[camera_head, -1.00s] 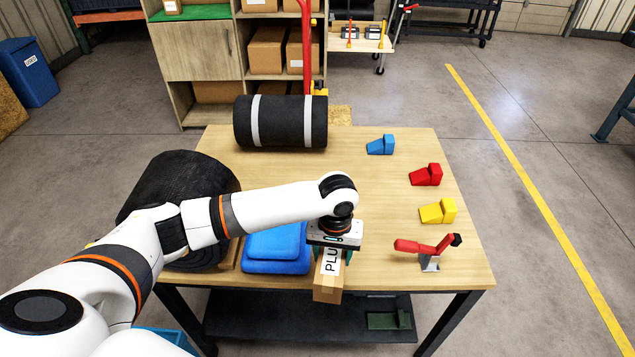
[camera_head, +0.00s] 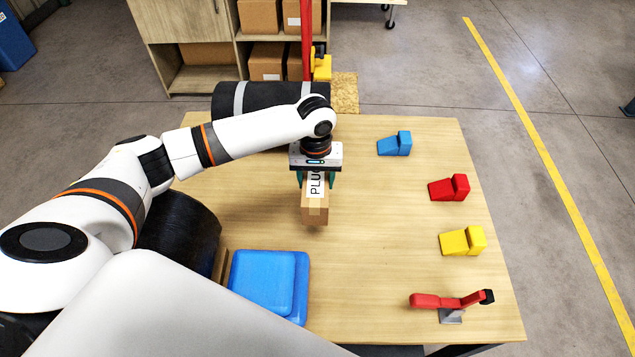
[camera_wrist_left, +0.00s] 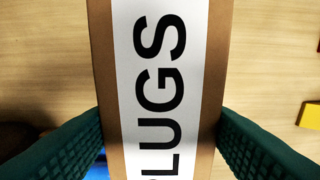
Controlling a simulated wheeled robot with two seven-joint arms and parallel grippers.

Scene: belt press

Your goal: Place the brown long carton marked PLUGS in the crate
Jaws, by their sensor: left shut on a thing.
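The brown long carton marked PLUGS (camera_head: 315,207) hangs under my left gripper (camera_head: 315,178) in the head view, over the middle of the table. My left gripper is shut on it, one green finger on each long side. In the left wrist view the carton (camera_wrist_left: 205,85) fills the middle, its white label reading PLUGS, between the two finger pads. A gap between the carton and the tabletop is hard to judge. No crate can be made out clearly in these views. My right gripper is not in view.
Black rolls lie at the back (camera_head: 228,100) and left (camera_head: 185,228). The table's centre right is clear.

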